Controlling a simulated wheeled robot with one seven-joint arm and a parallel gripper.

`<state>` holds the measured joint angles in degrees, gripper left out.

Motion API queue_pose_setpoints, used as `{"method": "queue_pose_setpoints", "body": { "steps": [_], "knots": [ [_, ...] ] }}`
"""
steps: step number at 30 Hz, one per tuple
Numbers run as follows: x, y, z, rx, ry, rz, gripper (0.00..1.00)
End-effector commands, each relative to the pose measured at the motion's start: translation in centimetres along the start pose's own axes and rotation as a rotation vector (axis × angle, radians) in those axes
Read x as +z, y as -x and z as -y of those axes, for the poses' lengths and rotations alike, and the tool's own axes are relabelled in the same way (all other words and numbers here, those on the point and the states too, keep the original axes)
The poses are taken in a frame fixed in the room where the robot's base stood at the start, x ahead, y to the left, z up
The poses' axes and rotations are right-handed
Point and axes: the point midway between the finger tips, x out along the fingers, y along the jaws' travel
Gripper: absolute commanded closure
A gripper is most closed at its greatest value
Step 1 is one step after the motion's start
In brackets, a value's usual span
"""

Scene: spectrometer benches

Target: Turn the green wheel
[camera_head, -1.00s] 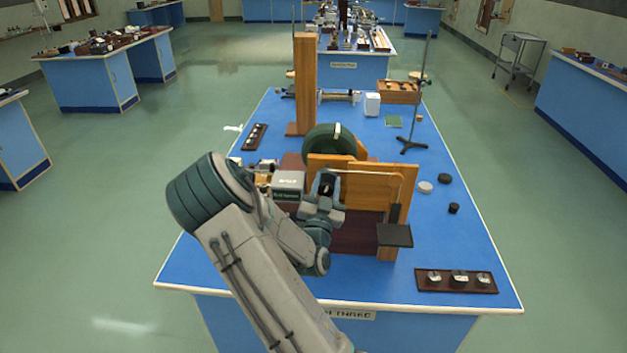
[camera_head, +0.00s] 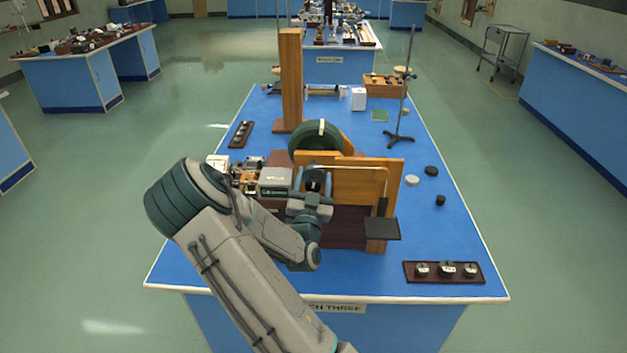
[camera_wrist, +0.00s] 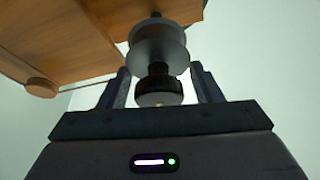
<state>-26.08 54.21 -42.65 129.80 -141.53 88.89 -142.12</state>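The dark green wheel (camera_head: 309,138) with a pale mark on its rim stands behind a wooden board (camera_head: 357,183) on the bench. Its lower part is hidden by the wood and the apparatus. My gripper (camera_head: 313,192) is low in front of the board's left side, nearer the camera than the wheel. In the wrist view my gripper (camera_wrist: 160,72) has its two fingers apart. A dark round knob (camera_wrist: 158,93) on a shaft lies between them in the picture, with a grey disc (camera_wrist: 158,45) behind it. Gaps show on both sides of the knob, so no grip is visible.
A tall wooden post (camera_head: 290,80) stands behind the wheel. A black plate (camera_head: 382,229) sits at the right of the apparatus. A tray of weights (camera_head: 443,272) lies at front right, and a retort stand (camera_head: 400,138) farther back. Small boxes (camera_head: 275,181) crowd the left.

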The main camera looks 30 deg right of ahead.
Motion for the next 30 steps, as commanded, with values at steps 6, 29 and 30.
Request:
{"method": "queue_pose_setpoints", "body": {
  "steps": [6, 29, 30],
  "knots": [
    [0.3, 1.4, 0.0, 0.000, 0.001, 0.005, 0.41],
    [-0.1, 13.6, 0.0, 0.000, 0.001, 0.000, 0.41],
    [-0.1, 13.7, 0.0, 0.000, 0.001, 0.000, 0.41]
  ]
}}
